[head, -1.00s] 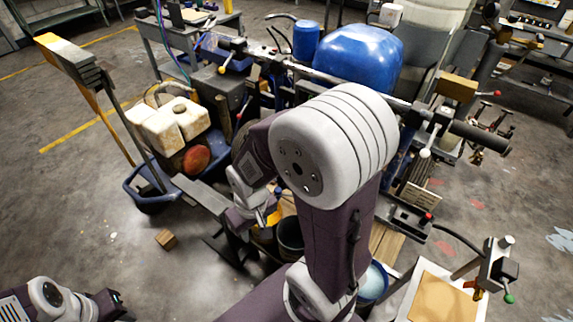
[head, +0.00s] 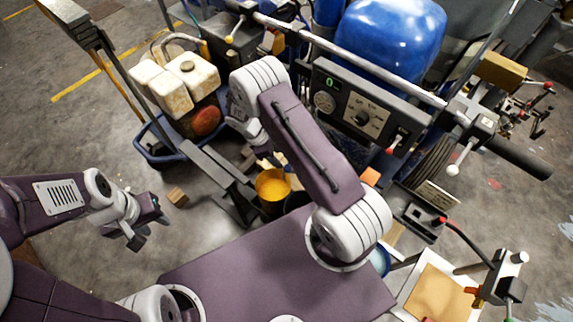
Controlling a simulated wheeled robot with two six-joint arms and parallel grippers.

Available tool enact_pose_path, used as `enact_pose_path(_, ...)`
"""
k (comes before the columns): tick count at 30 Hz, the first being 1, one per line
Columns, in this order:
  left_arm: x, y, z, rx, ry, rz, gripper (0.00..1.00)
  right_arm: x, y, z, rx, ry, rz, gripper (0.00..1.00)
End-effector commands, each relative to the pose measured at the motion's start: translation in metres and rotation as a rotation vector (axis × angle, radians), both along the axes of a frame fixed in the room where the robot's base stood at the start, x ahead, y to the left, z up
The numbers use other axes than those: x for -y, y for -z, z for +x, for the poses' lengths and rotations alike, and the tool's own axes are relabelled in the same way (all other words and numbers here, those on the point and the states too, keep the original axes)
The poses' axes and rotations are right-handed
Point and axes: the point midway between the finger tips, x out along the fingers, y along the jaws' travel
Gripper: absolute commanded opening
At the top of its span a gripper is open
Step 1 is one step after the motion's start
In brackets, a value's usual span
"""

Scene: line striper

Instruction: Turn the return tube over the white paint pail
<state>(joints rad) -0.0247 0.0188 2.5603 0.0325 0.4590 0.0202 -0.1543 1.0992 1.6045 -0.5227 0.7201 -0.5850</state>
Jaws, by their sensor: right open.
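A pail of yellow paint (head: 273,187) stands at the centre, its mouth open upward. A pail with a pale rim (head: 380,261), perhaps the white paint pail, is mostly hidden behind my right arm's shoulder. I cannot make out the return tube for certain. My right gripper (head: 273,160) is open, just above and behind the yellow pail's far rim, partly hidden by my forearm. I cannot tell if it touches anything. My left gripper (head: 150,230) is open and empty over the floor at the left, well apart from the pails.
The striper's control panel (head: 355,112), handlebar (head: 345,78) and blue tank (head: 390,45) stand behind my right arm. A stained cream jug (head: 185,85) sits at the left. A wooden block (head: 177,197) lies on the floor. A white tray (head: 440,290) is at the right.

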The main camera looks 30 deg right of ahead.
Motion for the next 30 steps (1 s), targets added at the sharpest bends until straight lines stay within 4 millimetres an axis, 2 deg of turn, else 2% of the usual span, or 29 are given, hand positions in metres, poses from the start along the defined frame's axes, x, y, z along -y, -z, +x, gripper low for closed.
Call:
enact_pose_path(2,0.000,0.000,0.000,0.000,0.000,0.000,0.36,0.003,0.007,-0.002,-0.002,0.002,0.000,0.50)
enact_pose_path(12,0.000,-0.004,0.000,0.000,0.000,0.000,0.36,0.026,0.068,-0.012,-0.002,0.006,0.001,0.50)
enact_pose_path(18,0.000,-0.005,0.000,0.000,0.000,0.000,0.36,0.031,0.082,-0.014,0.001,0.005,0.002,0.50)
enact_pose_path(24,0.000,-0.005,0.000,0.000,0.000,0.000,0.36,0.031,0.082,-0.014,0.002,0.005,0.001,0.50)
enact_pose_path(25,0.000,-0.005,0.000,0.000,0.000,0.000,0.36,0.031,0.083,-0.014,0.002,0.005,0.001,0.44)
enact_pose_path(30,0.000,-0.005,0.000,0.000,0.000,0.000,0.36,0.031,0.082,-0.014,0.002,0.006,0.001,0.00)
